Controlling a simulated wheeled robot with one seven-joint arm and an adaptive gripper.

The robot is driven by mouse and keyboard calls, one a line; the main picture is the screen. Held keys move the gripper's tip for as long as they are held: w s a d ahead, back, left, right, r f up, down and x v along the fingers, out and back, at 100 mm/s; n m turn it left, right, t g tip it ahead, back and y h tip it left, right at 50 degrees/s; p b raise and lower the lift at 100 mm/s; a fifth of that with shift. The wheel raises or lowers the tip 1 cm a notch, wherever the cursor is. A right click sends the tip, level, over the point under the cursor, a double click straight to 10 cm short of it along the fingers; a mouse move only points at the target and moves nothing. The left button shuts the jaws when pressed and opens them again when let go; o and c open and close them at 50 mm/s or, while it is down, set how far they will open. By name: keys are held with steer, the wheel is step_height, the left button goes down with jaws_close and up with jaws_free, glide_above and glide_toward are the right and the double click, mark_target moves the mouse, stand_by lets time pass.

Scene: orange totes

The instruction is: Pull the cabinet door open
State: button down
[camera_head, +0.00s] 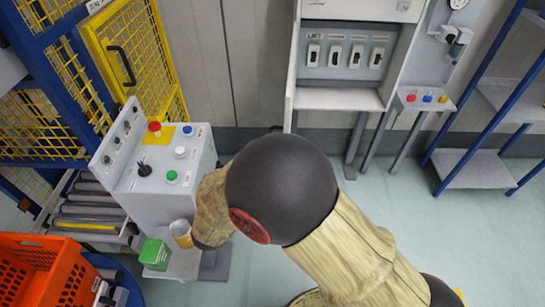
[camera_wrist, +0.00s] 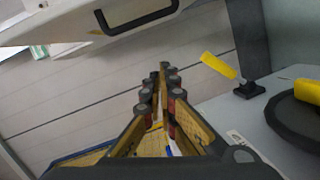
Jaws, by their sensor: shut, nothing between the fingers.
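The grey-white cabinet (camera_head: 345,97) stands against the back wall, with a row of switches showing inside it. Its door (camera_head: 291,70) stands open at the cabinet's left side, seen nearly edge-on. In the wrist view, a pale panel with a black bar handle (camera_wrist: 136,22) shows at the top; it looks like the door's outer face. My gripper (camera_wrist: 164,72) is shut and empty, with its fingertips below and apart from the handle in that picture. In the head view my gripper is hidden behind my arm.
A control console (camera_head: 160,165) with buttons and a joystick stands left of my arm. A yellow mesh gate (camera_head: 140,60) is behind it. An orange tote (camera_head: 45,270) is at lower left. A blue-framed shelf (camera_head: 475,168) stands at right. Floor before the cabinet is clear.

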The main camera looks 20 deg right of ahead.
steer(key=w+d+f+n+h+b, duration=0.1)
steer(key=d+b, duration=0.4)
steer(key=d, duration=0.6)
steer(key=shift+w+d+f+n+h+b, duration=0.2)
steer(key=shift+w+f+n+h+b, duration=0.15)
steer(key=shift+w+f+h, duration=0.55)
steer(key=shift+s+d+r, duration=0.1)
steer(key=shift+s+r, duration=0.15)
steer(key=shift+r, duration=0.05)
